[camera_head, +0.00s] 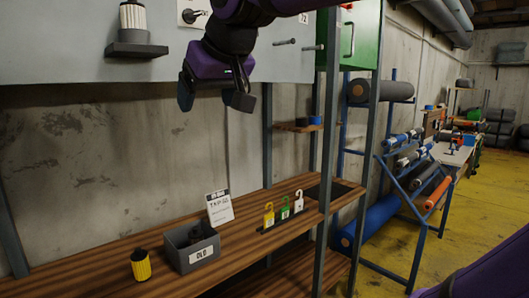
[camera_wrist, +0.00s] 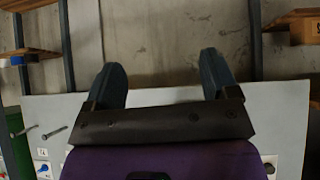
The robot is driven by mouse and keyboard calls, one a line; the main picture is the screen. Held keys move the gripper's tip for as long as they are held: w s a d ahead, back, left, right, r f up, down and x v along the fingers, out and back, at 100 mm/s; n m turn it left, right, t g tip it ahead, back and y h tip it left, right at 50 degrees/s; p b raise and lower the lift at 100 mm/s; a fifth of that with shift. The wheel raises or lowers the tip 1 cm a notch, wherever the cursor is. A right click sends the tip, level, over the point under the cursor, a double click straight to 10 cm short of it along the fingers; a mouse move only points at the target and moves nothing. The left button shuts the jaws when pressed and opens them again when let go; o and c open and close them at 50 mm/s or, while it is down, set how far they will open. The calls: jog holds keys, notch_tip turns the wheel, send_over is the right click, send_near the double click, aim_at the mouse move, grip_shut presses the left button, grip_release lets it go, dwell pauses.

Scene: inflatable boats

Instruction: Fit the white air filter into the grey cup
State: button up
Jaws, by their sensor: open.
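A white pleated air filter (camera_head: 132,17) stands upright at the top left of the head view, its top near the picture's edge. Its lower end is in or on a dark grey cup (camera_head: 134,36) on a wall bracket; I cannot tell how deep it sits. My gripper (camera_head: 213,95) is open and empty, to the right of and below the filter, clear of it and above the bench. In the wrist view my gripper (camera_wrist: 161,68) has only concrete wall between its fingers. The filter and cup do not show there.
On the wooden bench (camera_head: 100,262) stand a yellow filter (camera_head: 141,266) with a black top, a grey bin (camera_head: 200,252) marked OLD, a white card (camera_head: 219,208) and a rack of coloured tags (camera_head: 283,212). A grey panel (camera_head: 60,45) and green cabinet (camera_head: 362,38) are above. Metal posts stand right.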

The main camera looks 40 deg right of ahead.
jog(key=s+d+f+g, duration=0.1)
jog(key=s+f, duration=0.5)
jog(key=f, duration=0.2)
jog(key=s+d+f+g, duration=0.1)
jog(key=s+f+g, duration=0.1)
jog(key=s+f, duration=0.3)
notch_tip(320, 180, down, 4)
jog(key=shift+s+d+f+y, duration=0.1)
jog(key=shift+s+d+y, duration=0.1)
jog(key=shift+s+y, duration=0.2)
